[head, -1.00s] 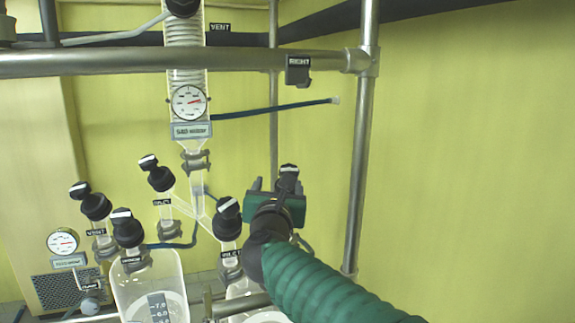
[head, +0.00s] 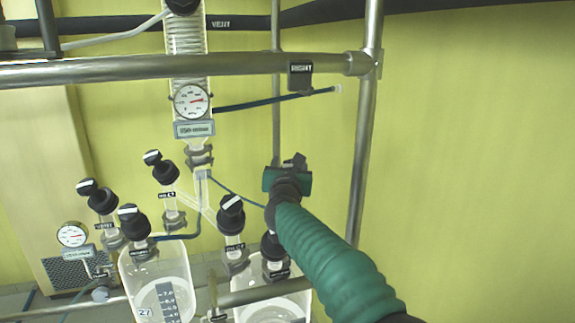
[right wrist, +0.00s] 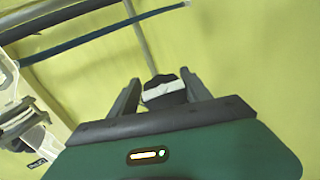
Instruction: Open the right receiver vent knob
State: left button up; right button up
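A black knob with a white bar (right wrist: 163,90) is between the fingertips of my right gripper (right wrist: 161,84) in the right wrist view. The fingers stand apart on either side of it, with a small gap at the left. In the head view my right gripper (head: 289,168) is in front of a dark shape that looks like this knob; its neck and label are hidden behind my arm. The right receiver (head: 262,312) is a clear vessel at the bottom, partly cut off. My left gripper is not in view.
Another black-capped neck (head: 272,245) stands just left of my forearm. An inlet knob (head: 231,208) is further left. A steel post (head: 362,160) rises close on the right, and a rail (head: 150,68) crosses above. The wall side at right is free.

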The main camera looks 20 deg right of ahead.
jog(key=shift+d, duration=0.5)
jog(key=c, duration=0.7)
jog(key=shift+a, duration=0.1)
jog(key=shift+c, duration=0.7)
jog(key=shift+a, duration=0.2)
jog(key=shift+d+f+n+y+b, duration=0.1)
jog(key=shift+f+n+y+b, duration=0.1)
jog(key=shift+n+y+b, duration=0.45)
jog(key=n+t+y+b, duration=0.1)
jog(key=n+y+b, duration=0.2)
jog(key=b, duration=0.1)
jog(key=shift+a, duration=0.2)
jog(key=shift+a+n+y+b, duration=0.1)
jog(key=shift+n+y+b, duration=0.25)
jog(key=shift+n+y, duration=0.25)
jog(key=shift+a+r+n+y, duration=0.15)
jog(key=shift+a+n+y, duration=0.05)
jog(key=shift+n+y, duration=0.9)
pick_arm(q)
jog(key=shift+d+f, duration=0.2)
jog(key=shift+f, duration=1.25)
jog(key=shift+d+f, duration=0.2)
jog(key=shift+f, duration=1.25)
pick_arm(e)
jog(key=shift+a+n+g+y, duration=0.15)
jog(key=shift+n+g+y, duration=0.1)
jog(key=shift+n+y, duration=0.55)
jog(key=shift+a+n+g+y, duration=0.15)
jog(key=shift+n+g+y, duration=0.1)
jog(key=shift+n+y, duration=0.45)
